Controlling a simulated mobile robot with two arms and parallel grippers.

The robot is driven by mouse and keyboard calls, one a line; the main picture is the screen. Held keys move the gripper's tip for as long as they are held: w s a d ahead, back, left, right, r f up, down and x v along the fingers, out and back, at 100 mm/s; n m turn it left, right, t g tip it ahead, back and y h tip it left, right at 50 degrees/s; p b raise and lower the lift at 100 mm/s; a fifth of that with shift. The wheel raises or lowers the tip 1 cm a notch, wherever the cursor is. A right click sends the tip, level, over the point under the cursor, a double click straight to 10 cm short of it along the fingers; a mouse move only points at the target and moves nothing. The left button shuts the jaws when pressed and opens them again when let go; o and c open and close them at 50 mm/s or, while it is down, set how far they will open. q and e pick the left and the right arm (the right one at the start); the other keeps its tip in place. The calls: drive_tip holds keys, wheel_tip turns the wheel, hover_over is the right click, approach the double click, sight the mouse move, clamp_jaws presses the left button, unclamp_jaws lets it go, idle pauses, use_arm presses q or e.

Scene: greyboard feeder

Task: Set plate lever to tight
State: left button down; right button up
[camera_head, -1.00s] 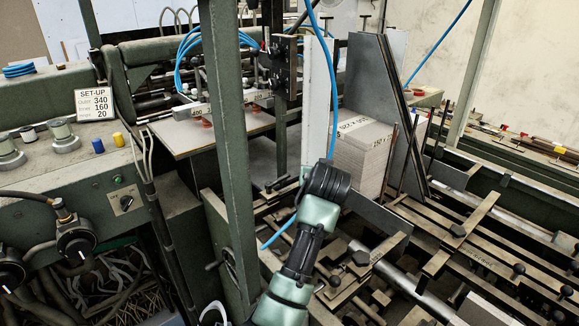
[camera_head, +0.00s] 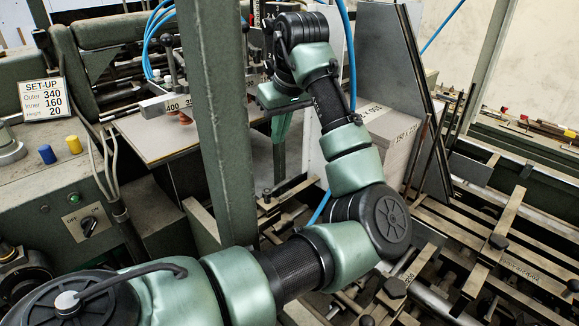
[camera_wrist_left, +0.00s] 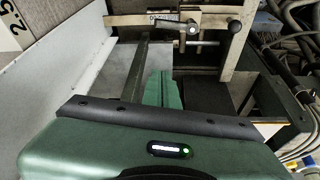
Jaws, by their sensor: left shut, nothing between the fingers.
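My left gripper (camera_head: 281,130) hangs with its green fingers pointing down beside the upright steel post in the head view. In the left wrist view its fingers (camera_wrist_left: 163,90) are closed together and empty. Ahead of them is a small metal lever handle (camera_wrist_left: 190,32) on a horizontal rod, with a black knob (camera_wrist_left: 234,25) to its right. The fingers are apart from both. I cannot tell which of these is the plate lever, or its setting. My left arm covers much of the middle of the head view. My right gripper is out of view.
A green frame post (camera_head: 222,130) stands left of my gripper. A board stack (camera_head: 398,140) and a tall grey plate (camera_head: 385,55) stand to the right. The set-up card (camera_head: 43,98) reads Outer 340, Inner 160, Height 20. Rails and knobs fill the lower right.

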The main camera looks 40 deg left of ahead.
sight(279, 189)
use_arm(q)
wheel_tip(279, 189, down, 10)
drive_tip(key=p, duration=0.3)
drive_tip(key=shift+r, duration=0.15)
drive_tip(key=shift+s+d, duration=0.2)
drive_tip(key=shift+d, duration=0.35)
drive_tip(key=shift+a, duration=0.1)
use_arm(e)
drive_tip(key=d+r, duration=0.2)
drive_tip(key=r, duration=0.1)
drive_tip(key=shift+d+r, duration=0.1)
use_arm(q)
drive_tip(key=shift+w, duration=0.1)
